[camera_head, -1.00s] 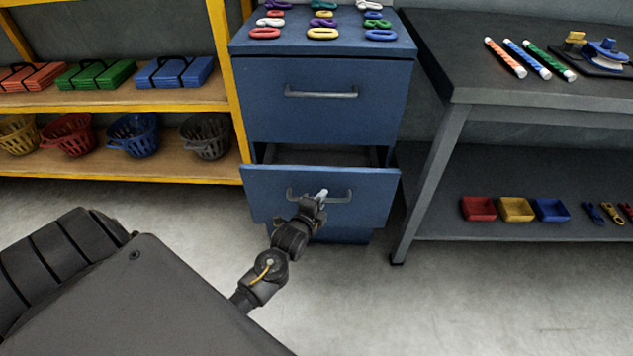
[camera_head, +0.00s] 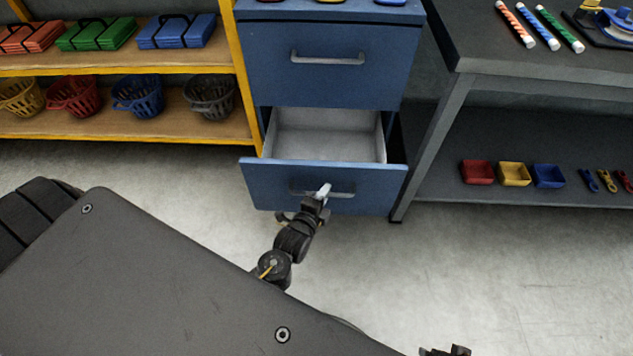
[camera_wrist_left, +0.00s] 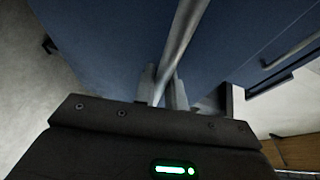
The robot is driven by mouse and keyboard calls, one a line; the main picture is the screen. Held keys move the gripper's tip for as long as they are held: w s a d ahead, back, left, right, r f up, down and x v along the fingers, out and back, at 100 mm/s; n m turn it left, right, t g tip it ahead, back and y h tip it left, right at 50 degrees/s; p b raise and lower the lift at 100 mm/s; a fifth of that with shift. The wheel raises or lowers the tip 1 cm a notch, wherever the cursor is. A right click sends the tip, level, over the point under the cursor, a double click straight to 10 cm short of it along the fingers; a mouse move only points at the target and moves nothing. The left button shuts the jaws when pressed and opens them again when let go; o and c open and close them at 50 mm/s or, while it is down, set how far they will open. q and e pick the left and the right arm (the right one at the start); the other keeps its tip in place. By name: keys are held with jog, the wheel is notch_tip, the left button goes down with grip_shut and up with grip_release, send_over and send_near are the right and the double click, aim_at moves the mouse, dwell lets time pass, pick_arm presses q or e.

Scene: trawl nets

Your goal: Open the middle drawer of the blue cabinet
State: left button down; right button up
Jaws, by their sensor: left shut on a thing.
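The blue cabinet (camera_head: 412,14) stands ahead in the head view. Its top drawer (camera_head: 270,75) is closed. The drawer below it, the middle drawer (camera_head: 265,188), is pulled out, and its pale, empty-looking inside shows. My left gripper (camera_head: 322,192) is shut on the bar handle (camera_head: 345,188) of this drawer. In the left wrist view the handle (camera_wrist_left: 182,40) passes between the fingers of my left gripper (camera_wrist_left: 163,88). The part of the cabinet under the open drawer is hidden. A dark tip of my right gripper (camera_head: 445,350) shows at the bottom edge.
A yellow shelf (camera_head: 243,80) with cases and baskets stands to the left. A grey table (camera_head: 440,95) with a lower shelf of small trays and tools stands close on the right, its leg near the drawer's right side. The floor (camera_head: 480,270) in front is clear.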

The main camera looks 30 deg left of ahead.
pick_arm(q)
jog(key=shift+s+d, duration=0.1)
jog(key=shift+s, duration=0.15)
pick_arm(e)
jog(key=shift+w+a+f, duration=0.1)
jog(key=shift+f, duration=0.15)
pick_arm(q)
jog(key=c, duration=1.5)
grip_release()
jog(key=shift+o, duration=0.2)
jog(key=shift+s, duration=0.1)
jog(key=s+r+p, duration=0.1)
jog(key=s+r, duration=0.1)
jog(key=s, duration=0.8)
jog(key=shift+s, duration=0.25)
pick_arm(e)
jog(key=f, duration=0.3)
jog(key=shift+s, duration=0.25)
pick_arm(q)
jog(key=shift+d, duration=0.1)
